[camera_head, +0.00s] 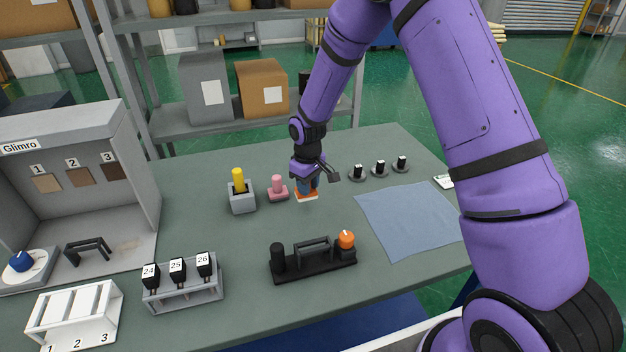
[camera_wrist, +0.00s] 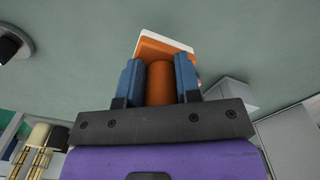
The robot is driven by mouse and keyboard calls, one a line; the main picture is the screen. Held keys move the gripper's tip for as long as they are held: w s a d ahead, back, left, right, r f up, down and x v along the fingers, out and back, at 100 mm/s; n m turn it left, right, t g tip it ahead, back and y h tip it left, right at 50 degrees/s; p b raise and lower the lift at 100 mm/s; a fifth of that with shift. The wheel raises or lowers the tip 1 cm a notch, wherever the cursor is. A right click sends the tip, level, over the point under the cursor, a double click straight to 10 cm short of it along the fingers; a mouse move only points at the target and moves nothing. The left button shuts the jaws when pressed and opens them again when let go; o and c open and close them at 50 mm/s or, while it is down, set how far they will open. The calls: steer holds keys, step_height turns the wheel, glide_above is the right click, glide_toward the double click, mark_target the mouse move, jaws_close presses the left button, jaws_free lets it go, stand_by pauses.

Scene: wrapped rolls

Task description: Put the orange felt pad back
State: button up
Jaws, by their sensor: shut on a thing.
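The orange felt pad (camera_head: 307,197) is an orange block with a white underside and an orange round handle, seen close up in the wrist view (camera_wrist: 160,50). My gripper (camera_head: 309,184) has its blue fingers on both sides of the handle (camera_wrist: 159,84) and is shut on it. The pad is at or just above the green-grey table (camera_head: 210,235), right of a pink knobbed piece (camera_head: 277,189); I cannot tell whether it touches the table. The fingers hide part of the handle.
A grey holder with a yellow cylinder (camera_head: 240,191) stands left. A black stand with an orange knob (camera_head: 314,262) is in front. A blue cloth (camera_head: 410,218) lies right, with small black pieces (camera_head: 380,168) behind. Numbered stamps (camera_head: 181,284), a white rack (camera_head: 73,315) and a grey booth (camera_head: 75,185) fill the left.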

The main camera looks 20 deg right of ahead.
steer(key=w+d, duration=0.1)
steer(key=w, duration=0.1)
steer(key=w+d, duration=0.1)
steer(key=w, duration=0.1)
steer(key=w+d, duration=0.2)
steer(key=w, duration=0.1)
steer(key=shift+f, duration=2.1)
steer(key=o, duration=1)
steer(key=shift+f, duration=0.15)
